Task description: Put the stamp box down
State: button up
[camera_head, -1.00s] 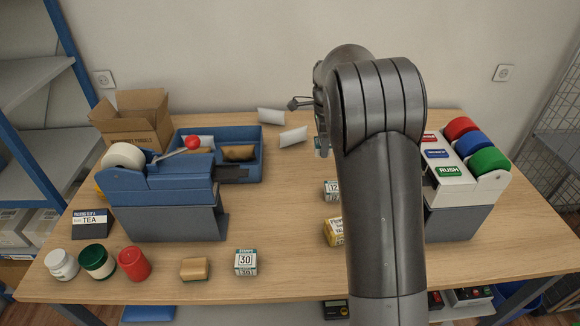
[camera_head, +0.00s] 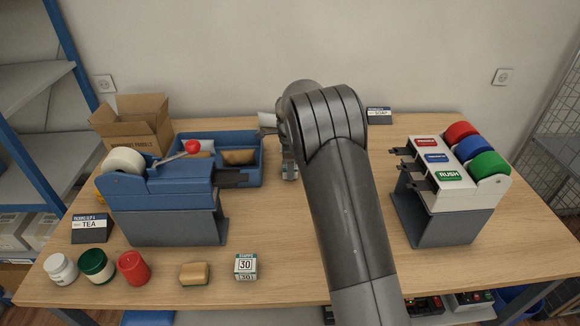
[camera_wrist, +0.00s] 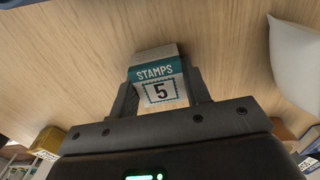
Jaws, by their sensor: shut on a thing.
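A small white and teal stamp box (camera_wrist: 157,92), marked STAMPS 5, is between the two fingers of my gripper (camera_wrist: 160,80) in the wrist view. My gripper is shut on it, with the wooden counter behind it. In the head view my gripper (camera_head: 290,170) is over the counter just right of the blue tray (camera_head: 263,158). The held box cannot be made out clearly there, and I cannot tell whether it touches the counter. Another stamp box (camera_head: 245,266), marked 30, stands at the front of the counter (camera_head: 285,240).
A blue tape dispenser (camera_head: 165,205) stands at left, with jars (camera_head: 97,264) and a sponge-like block (camera_head: 194,273) in front. A label dispenser (camera_head: 440,195) stands at right. A SOAP card (camera_head: 379,115) is at the back. A white packet (camera_wrist: 297,50) lies near my gripper.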

jog(key=o, duration=1)
notch_tip(320, 180, up, 12)
jog(key=s+d+r+n+t, duration=0.1)
jog(key=s+d+r+n, duration=0.35)
jog(key=s+r, duration=0.45)
jog(key=s+d+r+n+t+y, duration=0.1)
jog(key=s+d+r+n, duration=0.1)
jog(key=s, duration=0.4)
jog(key=s+d+r+n+t, duration=0.1)
jog(key=s+d+r+n, duration=0.1)
jog(key=s, duration=0.3)
jog(key=s+d+f+n+t, duration=0.1)
jog(key=s+n, duration=0.3)
jog(key=s, duration=0.6)
jog(key=s+d+f+n+t+h, duration=0.1)
jog(key=s+f+n, duration=0.2)
jog(key=s, duration=0.8)
jog(key=shift+d+f+n+t, duration=0.2)
jog(key=shift+d+n+t, duration=0.1)
jog(key=shift+n, duration=0.95)
